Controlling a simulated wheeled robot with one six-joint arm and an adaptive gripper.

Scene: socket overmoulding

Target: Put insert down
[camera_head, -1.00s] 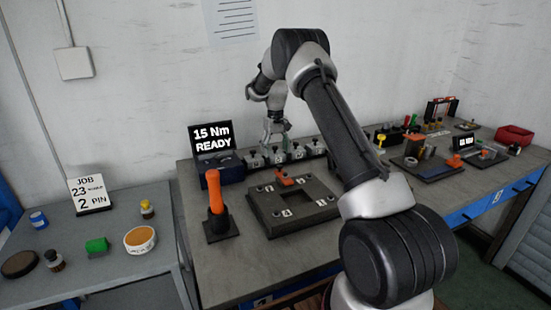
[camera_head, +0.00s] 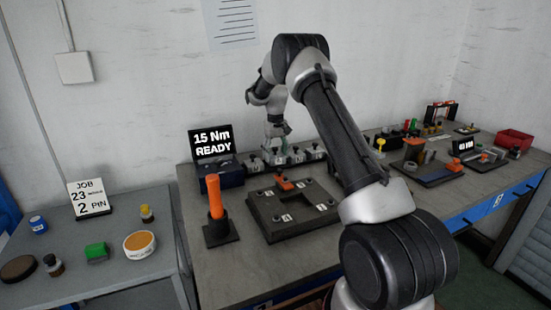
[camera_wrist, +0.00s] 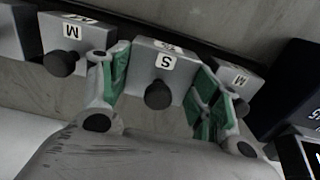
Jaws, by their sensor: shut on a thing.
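My gripper (camera_head: 276,146) is low over the row of grey insert blocks at the back of the bench. In the wrist view its green-padded fingers (camera_wrist: 162,76) stand on both sides of a grey insert (camera_wrist: 157,64) marked S with a dark round knob, and they are shut on it. The insert is in line with neighbouring blocks marked M (camera_wrist: 72,35) and (camera_wrist: 236,78). Its underside is hidden, so I cannot tell whether it touches the rack. In the head view, the fingers and arm partly cover the row (camera_head: 305,154).
A dark square fixture (camera_head: 270,229) with an orange clamp (camera_head: 285,183) is in front of the row. An orange-handled tool (camera_head: 216,196) stands at left.

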